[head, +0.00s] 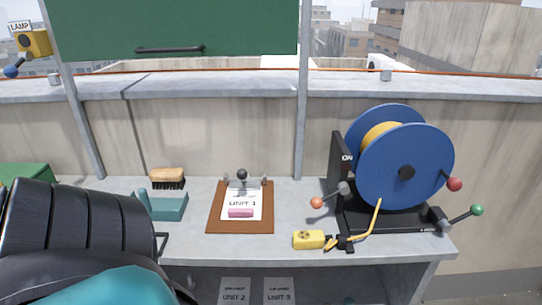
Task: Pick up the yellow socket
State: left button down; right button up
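The yellow socket (309,239) is a small block with dark holes in its face. It lies on the grey bench top near the front edge, right of the middle of the head view. A yellow cable (371,226) runs down from the blue reel to the bench just right of the socket, beside a small black clamp-like part (346,242). Neither gripper shows in the head view, and nothing is touching the socket.
The blue cable reel (405,165) on its black stand, with coloured knobs, stands right of the socket. A brown clipboard (216,218) marked UNIT 1 lies to its left. A brush (168,179) and teal holder (169,207) are farther left.

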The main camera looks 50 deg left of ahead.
aim_at(311, 239)
jog(key=k+u, duration=0.15)
jog(key=u, duration=1.1)
